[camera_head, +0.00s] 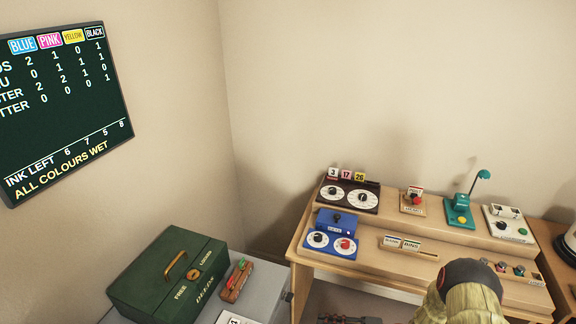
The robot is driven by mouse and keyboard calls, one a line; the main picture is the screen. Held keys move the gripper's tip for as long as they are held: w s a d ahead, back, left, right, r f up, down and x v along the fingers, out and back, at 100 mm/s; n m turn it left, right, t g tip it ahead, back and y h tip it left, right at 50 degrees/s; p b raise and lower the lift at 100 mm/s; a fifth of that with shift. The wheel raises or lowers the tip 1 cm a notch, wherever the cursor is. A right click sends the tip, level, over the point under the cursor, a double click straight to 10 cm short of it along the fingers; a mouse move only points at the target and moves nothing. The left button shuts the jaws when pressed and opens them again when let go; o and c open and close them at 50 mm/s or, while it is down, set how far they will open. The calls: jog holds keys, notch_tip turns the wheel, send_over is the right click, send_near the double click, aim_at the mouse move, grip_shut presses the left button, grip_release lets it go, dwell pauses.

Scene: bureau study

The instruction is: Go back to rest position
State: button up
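My gripper does not show clearly in the head view. A pale olive, rounded shape with a dark cap rises from the bottom edge at the right, in front of the wooden desk (300,243). It looks like part of my own arm, and it hides part of the desk's front. Whether my gripper is open or shut, and whether it holds anything, is out of sight.
The desk bears a blue dial box (333,235), a dark dial panel (348,196), a teal lamp (460,211) and small switch boxes. A green box (168,277) stands on a grey cabinet (262,286). A scoreboard (62,105) hangs left.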

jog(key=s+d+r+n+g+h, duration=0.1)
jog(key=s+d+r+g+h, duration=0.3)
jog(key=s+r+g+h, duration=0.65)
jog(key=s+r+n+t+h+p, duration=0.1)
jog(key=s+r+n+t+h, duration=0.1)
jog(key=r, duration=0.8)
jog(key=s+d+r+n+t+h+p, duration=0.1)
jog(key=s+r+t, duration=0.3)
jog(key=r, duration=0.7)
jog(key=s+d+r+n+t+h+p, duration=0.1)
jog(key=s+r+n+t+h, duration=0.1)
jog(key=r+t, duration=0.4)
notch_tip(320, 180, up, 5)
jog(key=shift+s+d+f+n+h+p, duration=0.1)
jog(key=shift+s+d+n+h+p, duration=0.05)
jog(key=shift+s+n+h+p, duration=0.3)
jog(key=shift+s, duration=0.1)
